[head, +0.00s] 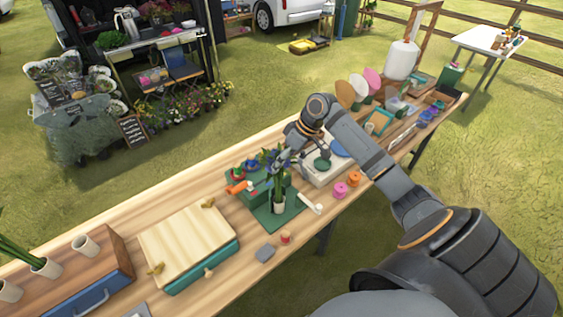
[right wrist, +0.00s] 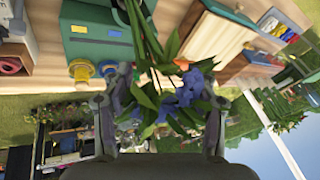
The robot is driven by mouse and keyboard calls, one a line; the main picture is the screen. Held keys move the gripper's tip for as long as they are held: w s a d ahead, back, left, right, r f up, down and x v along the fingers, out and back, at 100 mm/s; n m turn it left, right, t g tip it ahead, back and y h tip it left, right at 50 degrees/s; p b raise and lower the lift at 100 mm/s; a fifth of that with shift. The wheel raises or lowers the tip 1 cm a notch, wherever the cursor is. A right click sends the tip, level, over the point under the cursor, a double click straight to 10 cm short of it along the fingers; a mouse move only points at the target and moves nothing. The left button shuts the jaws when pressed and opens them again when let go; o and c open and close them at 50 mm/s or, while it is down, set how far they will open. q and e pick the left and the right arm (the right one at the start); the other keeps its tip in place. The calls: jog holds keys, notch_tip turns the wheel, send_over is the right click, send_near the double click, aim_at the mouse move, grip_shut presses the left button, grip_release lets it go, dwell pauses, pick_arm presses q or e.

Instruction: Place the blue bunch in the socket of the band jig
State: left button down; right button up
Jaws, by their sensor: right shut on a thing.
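The blue bunch (head: 275,160), blue flowers with green leaves and stems, is upright in the head view. My right gripper (head: 288,143) is shut on it near the flower heads. In the right wrist view the blue flowers (right wrist: 190,88) sit between the two fingers, with the stems running up the picture. The green band jig (head: 258,186) stands on the table. Its white cup-shaped socket (head: 279,208) is directly below the bunch. The stems overlap the socket's mouth in the head view; I cannot tell whether their ends are inside.
A wooden-topped teal box (head: 190,240) stands left of the jig. A pink spool (head: 340,190), an orange spool (head: 353,178) and a white-handled tool (head: 311,203) lie to its right. A grey block (head: 265,253) lies near the front edge.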

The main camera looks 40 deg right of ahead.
jog(key=shift+f, duration=0.45)
jog(key=o, duration=1.6)
jog(key=b+v, duration=0.3)
jog(key=v, duration=0.9)
jog(key=shift+b, duration=0.4)
